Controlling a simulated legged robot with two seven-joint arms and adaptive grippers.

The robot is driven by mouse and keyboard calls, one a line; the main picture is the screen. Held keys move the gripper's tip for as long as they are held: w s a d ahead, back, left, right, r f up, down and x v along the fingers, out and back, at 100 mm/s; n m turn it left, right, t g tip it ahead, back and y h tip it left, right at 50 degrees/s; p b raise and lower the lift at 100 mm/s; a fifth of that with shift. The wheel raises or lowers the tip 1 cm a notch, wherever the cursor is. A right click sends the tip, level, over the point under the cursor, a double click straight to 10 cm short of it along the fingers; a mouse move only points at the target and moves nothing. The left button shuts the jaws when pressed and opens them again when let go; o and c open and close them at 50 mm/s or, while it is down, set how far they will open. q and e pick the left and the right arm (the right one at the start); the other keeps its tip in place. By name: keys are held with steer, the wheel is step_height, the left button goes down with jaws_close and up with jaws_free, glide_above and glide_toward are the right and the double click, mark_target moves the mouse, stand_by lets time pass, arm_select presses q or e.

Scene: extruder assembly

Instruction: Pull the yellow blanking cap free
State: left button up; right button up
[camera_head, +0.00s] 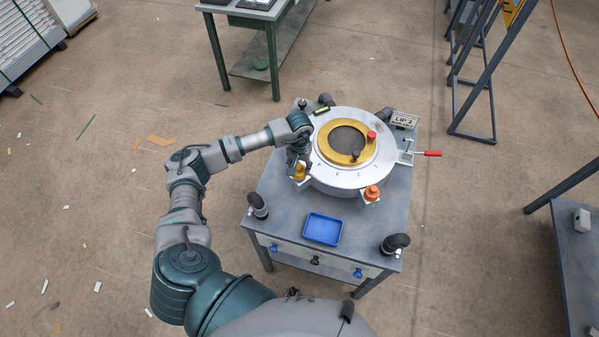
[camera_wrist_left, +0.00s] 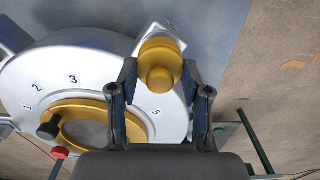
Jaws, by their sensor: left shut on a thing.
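The yellow blanking cap (camera_head: 300,172) is at the lower left rim of the round silver die (camera_head: 335,178), on a small pale bracket. My left gripper (camera_head: 298,161) comes down on it from above. In the left wrist view the cap (camera_wrist_left: 160,62) shows as a stepped gold knob between the two fingers of my left gripper (camera_wrist_left: 161,80), which is shut on it. I cannot tell from these views whether the cap is seated or lifted. My right gripper is not in view.
An orange cap (camera_head: 372,193) sits at the die's lower right rim. A blue tray (camera_head: 323,229) lies on the cart top (camera_head: 283,205) in front. A red-handled lever (camera_head: 432,153) sticks out on the right. Black elbow fittings (camera_head: 395,243) stand at the cart's corners.

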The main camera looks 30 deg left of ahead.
arm_select(q)
steer(key=shift+a+r+p, duration=0.2)
steer(key=shift+r+p, duration=0.35)
steer(key=shift+r, duration=0.95)
steer(key=shift+d+r+p, duration=0.15)
steer(key=shift+r+p, duration=0.5)
steer(key=shift+r, duration=0.9)
steer(key=shift+f, duration=0.1)
